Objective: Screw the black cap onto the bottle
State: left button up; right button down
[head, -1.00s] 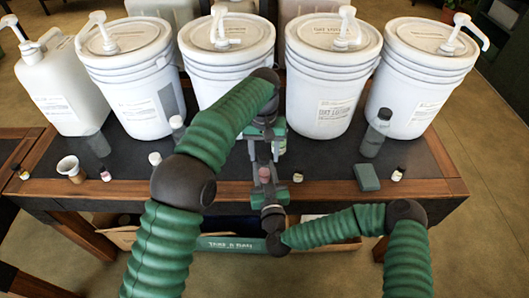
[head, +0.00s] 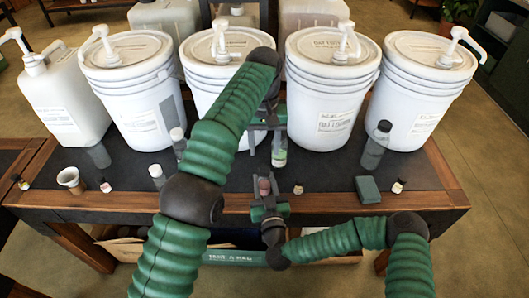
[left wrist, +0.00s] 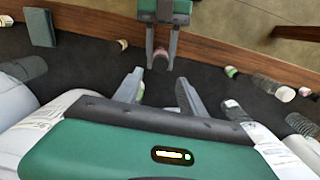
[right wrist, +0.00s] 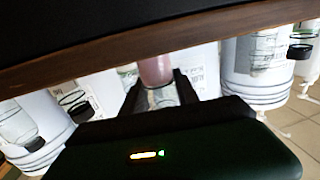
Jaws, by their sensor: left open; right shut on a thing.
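My right gripper (head: 266,196) is shut on a small pinkish bottle (head: 264,186), held at the table's front edge. The bottle also shows between its fingers in the right wrist view (right wrist: 155,70). My left gripper (head: 265,130) is open, above the table behind the right gripper. In the left wrist view, the gap between its fingers (left wrist: 159,90) looks empty, with the right gripper (left wrist: 164,35) beyond. A clear bottle with a green label (head: 279,152) stands close to the left gripper in the head view. I cannot make out a separate black cap at either gripper.
White pump buckets (head: 325,100) line the back of the dark table. A grey-green block (head: 367,189), a dark-capped clear bottle (head: 376,145) and a small bottle (head: 397,187) are on the right.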

aim_at(265, 168)
pick_arm(q)
jog(key=shift+f, duration=0.1)
notch_tip(265, 168, down, 8)
dwell(0.6)
grip_shut()
dwell(0.4)
jog(key=shift+o, duration=0.7)
grip_release()
